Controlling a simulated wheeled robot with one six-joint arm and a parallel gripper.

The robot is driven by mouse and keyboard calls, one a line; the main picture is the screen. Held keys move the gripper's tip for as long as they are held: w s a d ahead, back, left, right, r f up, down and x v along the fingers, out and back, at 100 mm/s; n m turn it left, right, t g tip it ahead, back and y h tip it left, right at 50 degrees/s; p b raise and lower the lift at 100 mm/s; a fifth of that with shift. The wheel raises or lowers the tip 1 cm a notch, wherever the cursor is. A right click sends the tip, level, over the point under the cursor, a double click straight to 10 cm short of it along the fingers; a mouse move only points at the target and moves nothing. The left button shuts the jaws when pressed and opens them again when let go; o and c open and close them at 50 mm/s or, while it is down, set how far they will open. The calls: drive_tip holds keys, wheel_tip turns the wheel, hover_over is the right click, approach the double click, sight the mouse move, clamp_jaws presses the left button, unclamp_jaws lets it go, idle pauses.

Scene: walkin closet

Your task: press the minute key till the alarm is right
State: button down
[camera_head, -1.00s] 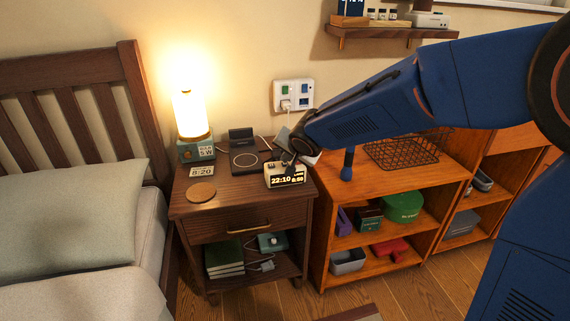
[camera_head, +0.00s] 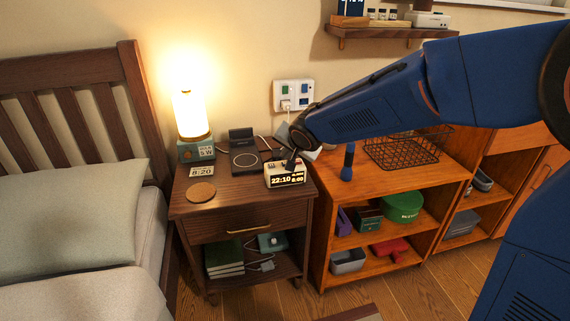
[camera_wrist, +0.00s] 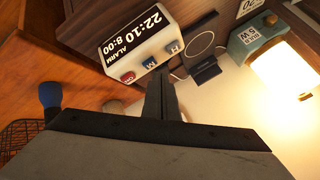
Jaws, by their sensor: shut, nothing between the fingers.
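The white alarm clock (camera_head: 285,174) sits at the right of the nightstand top. In the wrist view the clock (camera_wrist: 105,32) appears upside down and tilted; its dark display (camera_wrist: 128,35) reads 22:10 and ALARM 8:00. In the head view my gripper (camera_head: 292,162) is over the clock's top. A card (camera_head: 202,171) reads 8:20.
A lit lamp (camera_head: 192,115) stands at the back left of the nightstand (camera_head: 235,190). A dark charging stand (camera_head: 243,152) and a round coaster (camera_head: 200,192) are left of the clock. A wall socket (camera_head: 294,95) is behind; an orange shelf (camera_head: 385,180) stands at right.

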drive_tip(key=shift+r, duration=2.5)
idle(1.0)
wheel_tip(320, 180, up, 4)
drive_tip(key=shift+f, duration=0.1)
drive_tip(key=shift+f, duration=0.1)
drive_tip(key=shift+f, duration=4.3)
drive_tip(key=shift+f, duration=0.25)
drive_tip(key=shift+f, duration=0.2)
